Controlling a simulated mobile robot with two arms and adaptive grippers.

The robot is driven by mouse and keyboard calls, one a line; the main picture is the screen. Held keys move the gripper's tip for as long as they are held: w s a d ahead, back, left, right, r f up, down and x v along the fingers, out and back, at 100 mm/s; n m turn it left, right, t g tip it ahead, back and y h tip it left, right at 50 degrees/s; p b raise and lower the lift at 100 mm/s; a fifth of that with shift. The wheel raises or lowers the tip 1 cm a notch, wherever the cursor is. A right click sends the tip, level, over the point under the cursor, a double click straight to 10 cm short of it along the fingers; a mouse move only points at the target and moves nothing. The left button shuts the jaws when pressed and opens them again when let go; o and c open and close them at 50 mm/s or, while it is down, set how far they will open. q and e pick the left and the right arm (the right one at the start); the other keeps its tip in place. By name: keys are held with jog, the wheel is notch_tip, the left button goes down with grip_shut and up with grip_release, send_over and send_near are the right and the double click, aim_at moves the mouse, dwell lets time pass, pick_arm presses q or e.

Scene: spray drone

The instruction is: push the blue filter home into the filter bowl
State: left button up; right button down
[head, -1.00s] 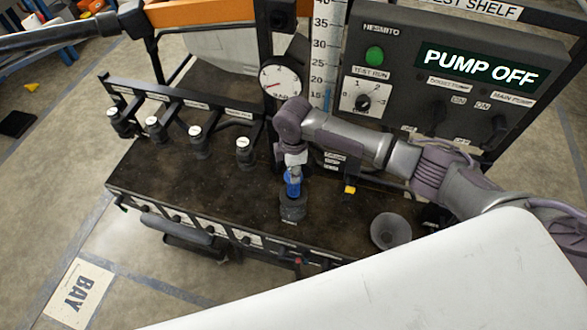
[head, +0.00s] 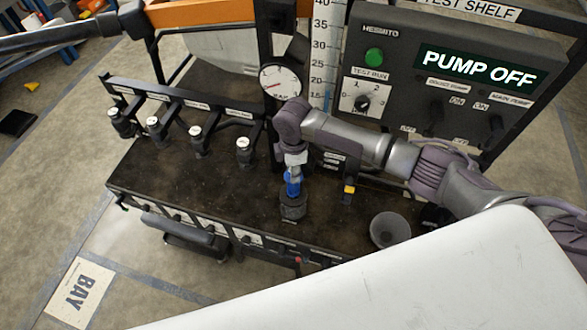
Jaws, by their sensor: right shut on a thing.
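The blue filter (head: 294,188) stands upright over the dark filter bowl (head: 293,207) near the front of the bench. Its lower end is at the bowl's mouth; how deep it sits I cannot tell. My right gripper (head: 295,172) reaches in from the right, points down and is shut on the top of the filter. The fingertips are small and partly hidden by the wrist. My left gripper is not in view.
A grey funnel (head: 390,230) stands on the bench right of the bowl. Several nozzles (head: 199,141) hang from a rail at the back left. A gauge (head: 280,82) and a control panel (head: 450,75) reading PUMP OFF stand behind. The bench's left part (head: 185,185) is clear.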

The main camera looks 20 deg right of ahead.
aim_at(294, 187)
jog(key=shift+p, duration=0.3)
jog(key=shift+f+b, duration=3.25)
jog(key=shift+f, duration=1.8)
jog(key=c, duration=0.8)
grip_release()
jog(key=shift+o, duration=0.2)
jog(key=shift+r, duration=0.35)
notch_tip(294, 187, up, 11)
jog(key=shift+r, duration=0.2)
